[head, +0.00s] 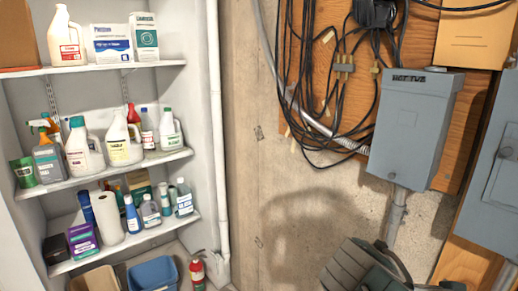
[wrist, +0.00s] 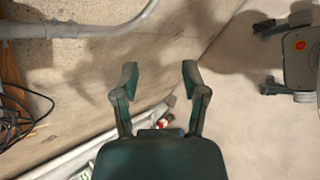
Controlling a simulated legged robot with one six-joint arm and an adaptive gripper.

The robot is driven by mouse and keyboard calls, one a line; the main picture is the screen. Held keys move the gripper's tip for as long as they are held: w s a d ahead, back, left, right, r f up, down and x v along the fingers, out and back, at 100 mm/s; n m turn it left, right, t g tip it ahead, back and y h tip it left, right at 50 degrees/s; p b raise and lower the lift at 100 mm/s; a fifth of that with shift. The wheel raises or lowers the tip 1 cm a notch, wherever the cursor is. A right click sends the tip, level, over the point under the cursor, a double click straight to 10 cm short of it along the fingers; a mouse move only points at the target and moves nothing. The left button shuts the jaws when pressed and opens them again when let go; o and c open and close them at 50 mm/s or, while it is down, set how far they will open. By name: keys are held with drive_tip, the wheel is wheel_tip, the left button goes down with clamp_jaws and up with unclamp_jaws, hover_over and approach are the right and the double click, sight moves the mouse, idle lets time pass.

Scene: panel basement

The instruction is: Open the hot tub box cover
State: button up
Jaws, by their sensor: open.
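The hot tub box (head: 412,130) is a grey metal box on the wall, right of centre in the head view, with a dark label on its top edge. Its front cover looks shut. A conduit leaves its underside. My gripper (wrist: 160,80) is open and empty in the wrist view, its two fingers apart with wall and floor behind them. In the head view my arm shows at the bottom, below and left of the box, apart from it; the fingertips are not clear there. The box itself is not seen in the wrist view.
Black cables (head: 335,70) hang on a plywood board left of the box. Another grey panel (head: 497,185) is at the right edge. Shelves (head: 125,165) with bottles stand at left, with a fire extinguisher (head: 197,270) and blue bin (head: 153,274) below. The wall below the cables is bare.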

drive_tip(key=s+a+f+m+y, duration=0.5)
drive_tip(key=s+a+m+y, duration=0.1)
drive_tip(key=m, duration=0.6)
drive_tip(key=shift+s+a+m+y, duration=0.2)
drive_tip(key=shift+a+m+y, duration=0.1)
drive_tip(key=shift+a+y, duration=0.45)
drive_tip(key=shift+s+a+m, duration=0.1)
drive_tip(key=shift+a+m, duration=0.25)
drive_tip(key=shift+m, duration=0.05)
drive_tip(key=n+t+h, duration=0.6)
drive_tip(key=n+h, duration=0.8)
drive_tip(key=n, duration=1)
approach(390, 177)
drive_tip(key=x, duration=0.9)
drive_tip(key=shift+d, duration=0.2)
